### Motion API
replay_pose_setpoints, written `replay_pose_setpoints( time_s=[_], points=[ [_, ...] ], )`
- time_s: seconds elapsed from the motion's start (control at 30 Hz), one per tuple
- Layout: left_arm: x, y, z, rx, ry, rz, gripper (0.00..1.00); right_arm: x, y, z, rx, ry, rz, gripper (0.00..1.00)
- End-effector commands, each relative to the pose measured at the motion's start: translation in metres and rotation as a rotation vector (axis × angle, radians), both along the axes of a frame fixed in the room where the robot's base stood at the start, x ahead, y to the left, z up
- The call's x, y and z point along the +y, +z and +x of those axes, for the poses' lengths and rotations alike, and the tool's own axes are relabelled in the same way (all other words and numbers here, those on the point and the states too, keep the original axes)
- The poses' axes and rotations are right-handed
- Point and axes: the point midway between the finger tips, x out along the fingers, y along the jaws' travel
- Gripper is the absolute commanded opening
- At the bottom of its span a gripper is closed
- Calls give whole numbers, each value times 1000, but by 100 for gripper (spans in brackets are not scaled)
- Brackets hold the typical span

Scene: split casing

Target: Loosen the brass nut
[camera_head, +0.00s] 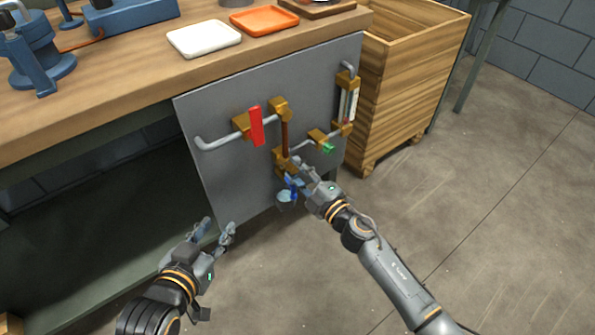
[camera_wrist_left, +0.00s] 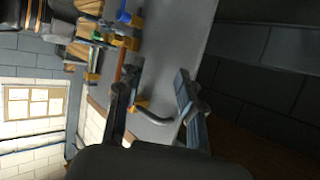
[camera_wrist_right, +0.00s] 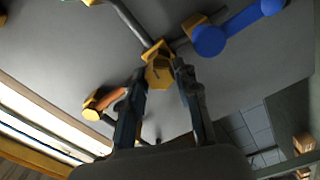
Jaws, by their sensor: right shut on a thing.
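The brass nut (camera_wrist_right: 158,72) is a hexagonal yellow fitting on the pipework of the grey upright panel (camera_head: 235,175). My right gripper (camera_wrist_right: 164,75) has a finger on each side of the nut and is shut on it. In the head view my right gripper (camera_head: 298,170) is at the panel's lower part and partly hides the fittings there. A blue handle (camera_wrist_right: 235,30) is close beside the nut in the right wrist view. My left gripper (camera_head: 218,229) is open and empty, low in front of the panel's lower left corner; its fingers (camera_wrist_left: 153,85) stand apart.
The panel also carries a red handle (camera_head: 256,126), a copper-coloured pipe (camera_head: 285,138), a green handle (camera_head: 327,148) and a gauge (camera_head: 347,104). A wooden crate (camera_head: 410,85) stands to the right. White (camera_head: 204,38) and orange (camera_head: 264,20) trays lie on the bench above. The floor in front is clear.

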Motion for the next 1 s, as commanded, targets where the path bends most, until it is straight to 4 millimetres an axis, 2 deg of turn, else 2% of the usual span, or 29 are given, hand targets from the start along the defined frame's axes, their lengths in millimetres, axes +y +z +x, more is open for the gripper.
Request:
replay_pose_setpoints(
  time_s=[0.3, 1.0],
  points=[
    [-6, 22, 13, -124, -8, -28, 38, 0, -2, 0, -176, 0, -244, 0],
    [-18, 75, 25, -418, -27, -103, 38, 0, -3, 0, -568, 2, -784, 0]
  ],
)
